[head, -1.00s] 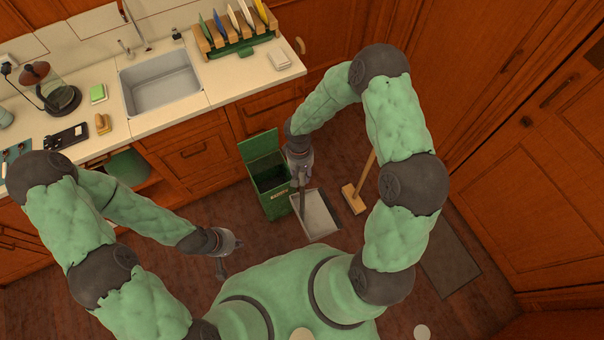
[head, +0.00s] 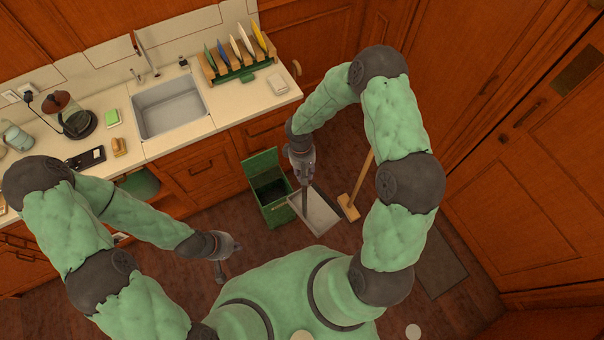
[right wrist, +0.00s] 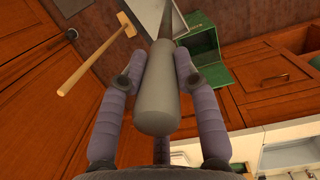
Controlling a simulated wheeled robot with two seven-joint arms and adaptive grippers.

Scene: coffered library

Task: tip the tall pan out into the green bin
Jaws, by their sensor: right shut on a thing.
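The tall pan is a long-handled pale grey dustpan (head: 316,214) in the head view, right beside the green bin (head: 279,213). The bin stands on the floor by the cabinets with its lid raised and a dark inside. My right gripper (head: 304,180) is shut on the pan's handle; the right wrist view shows the thick grey handle (right wrist: 159,98) between the two fingers. Part of the pan (right wrist: 147,16) and the bin (right wrist: 196,49) show beyond it. I cannot tell what lies in the pan. My left gripper (head: 222,268) hangs empty at the left, its fingers too small to judge.
A wooden-handled broom (head: 349,206) with a pale head is right of the pan, and also shows in the right wrist view (right wrist: 92,63). A counter with a sink (head: 169,106) and dish rack (head: 238,66) runs behind. A dark mat (head: 440,262) lies at the right.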

